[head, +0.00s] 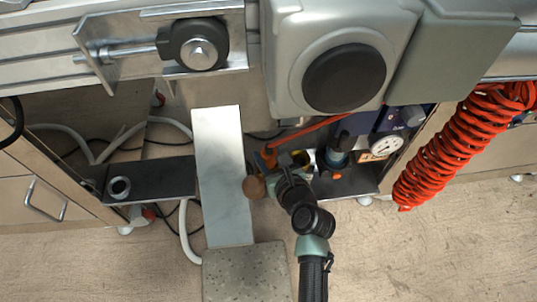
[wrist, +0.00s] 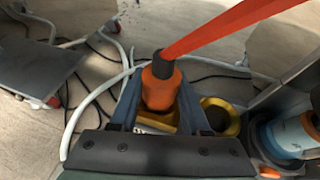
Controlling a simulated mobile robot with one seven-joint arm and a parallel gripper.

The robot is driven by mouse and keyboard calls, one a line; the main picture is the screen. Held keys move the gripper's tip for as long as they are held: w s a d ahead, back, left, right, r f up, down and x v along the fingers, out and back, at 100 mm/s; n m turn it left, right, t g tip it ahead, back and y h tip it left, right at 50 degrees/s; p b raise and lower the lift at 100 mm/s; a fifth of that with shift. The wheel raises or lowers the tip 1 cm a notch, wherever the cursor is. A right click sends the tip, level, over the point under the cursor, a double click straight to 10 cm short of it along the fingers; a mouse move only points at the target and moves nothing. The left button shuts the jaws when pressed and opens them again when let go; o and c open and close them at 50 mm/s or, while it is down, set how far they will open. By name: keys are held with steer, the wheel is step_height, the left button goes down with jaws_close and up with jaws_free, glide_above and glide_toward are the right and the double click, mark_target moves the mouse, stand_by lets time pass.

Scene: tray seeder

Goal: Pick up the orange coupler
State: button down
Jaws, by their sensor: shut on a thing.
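The orange coupler (wrist: 160,88) is a short orange cylinder with a dark collar at its top. It stands between the two fingers of my gripper (wrist: 158,97), which is shut on it. A flat orange hose (wrist: 230,28) runs from the collar to the upper right. In the head view, the coupler (head: 268,158) shows partly beside my gripper (head: 279,167), below the grey machine housing. A brass-coloured part (wrist: 155,122) shows just below the coupler; I cannot tell whether they touch.
A brass ring (wrist: 222,116) and a blue-banded cylinder (wrist: 290,136) are close on the right. A pressure gauge (head: 386,147) and coiled red hose (head: 425,150) are further right. A pale metal plate (head: 222,180) and brown round knob (head: 254,188) are left of my gripper.

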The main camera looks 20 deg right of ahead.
mark_target(270, 149)
steer(key=shift+r+p, duration=0.5)
steer(key=shift+r, duration=0.05)
step_height(270, 149, up, 3)
steer(key=p, duration=0.2)
steer(key=shift+f+p, duration=0.1)
steer(key=shift+p, duration=0.25)
steer(key=s+p, duration=0.5)
steer(key=s, duration=1.3)
steer(key=w+d+f+p, duration=0.1)
steer(key=w, duration=0.6)
steer(key=shift+w+d, duration=0.15)
steer(key=shift+s+d, duration=0.25)
steer(key=shift+d, duration=0.6)
steer(key=shift+s+d, duration=0.2)
steer(key=shift+d, duration=0.6)
steer(key=shift+w, duration=0.1)
